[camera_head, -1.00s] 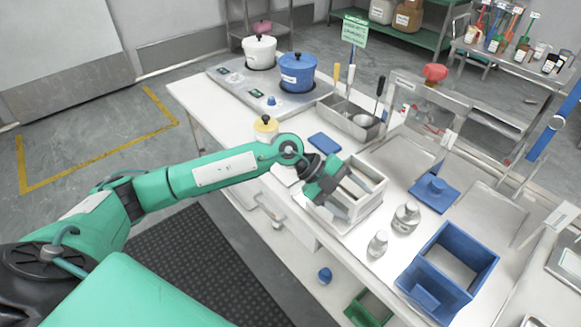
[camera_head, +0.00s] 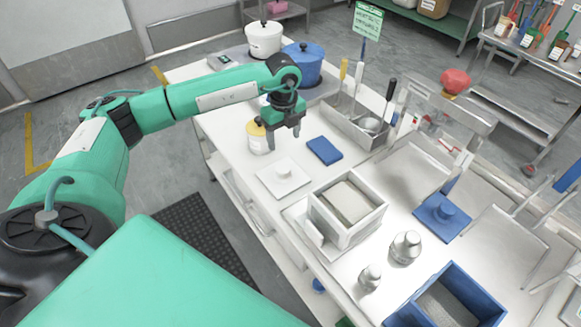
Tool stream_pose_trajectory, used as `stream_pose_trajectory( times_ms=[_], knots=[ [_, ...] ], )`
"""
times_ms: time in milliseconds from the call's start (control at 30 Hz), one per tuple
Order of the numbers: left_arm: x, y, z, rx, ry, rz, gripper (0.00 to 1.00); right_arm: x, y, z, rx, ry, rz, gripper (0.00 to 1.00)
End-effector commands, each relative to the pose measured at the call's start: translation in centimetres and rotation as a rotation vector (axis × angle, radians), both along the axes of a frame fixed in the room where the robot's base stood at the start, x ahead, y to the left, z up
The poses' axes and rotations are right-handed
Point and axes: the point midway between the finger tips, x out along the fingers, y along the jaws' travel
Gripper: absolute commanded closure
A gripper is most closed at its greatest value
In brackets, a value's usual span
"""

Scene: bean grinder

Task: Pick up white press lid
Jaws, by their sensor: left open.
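The white press lid (camera_head: 270,184), a flat square plate with a small round knob on top, lies on the white table left of the white press box (camera_head: 347,232). My left gripper (camera_head: 284,142) points down with its jaws open and empty. In the picture it is just above the lid's far edge, apart from the knob. My right gripper is not in view.
A white jar with a yellow lid (camera_head: 257,140) stands close left of my left gripper. A blue flat block (camera_head: 324,150) lies to its right. Pots stand behind. Two metal weights (camera_head: 405,248), a blue lid (camera_head: 437,220) and a blue box (camera_head: 400,315) are at right.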

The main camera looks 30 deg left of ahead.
Motion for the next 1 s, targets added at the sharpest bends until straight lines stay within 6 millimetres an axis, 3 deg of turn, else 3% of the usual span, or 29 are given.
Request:
stream_pose_trajectory(
  times_ms=[333,567,733,1000],
  knots=[
    [-0.1,-0.1,-6.3,-0.002,0.004,-0.001,0.36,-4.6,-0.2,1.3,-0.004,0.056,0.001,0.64],
    [-0.2,-0.1,-8.2,-0.001,0.003,-0.002,0.36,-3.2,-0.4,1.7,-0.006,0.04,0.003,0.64],
    [-0.5,0.1,-10.2,0.0,0.005,-0.002,0.36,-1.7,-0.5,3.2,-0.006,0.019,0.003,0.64],
    [-0.5,0.1,-13.2,-0.003,0.001,-0.003,0.36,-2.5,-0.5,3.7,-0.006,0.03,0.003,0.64]
  ],
)
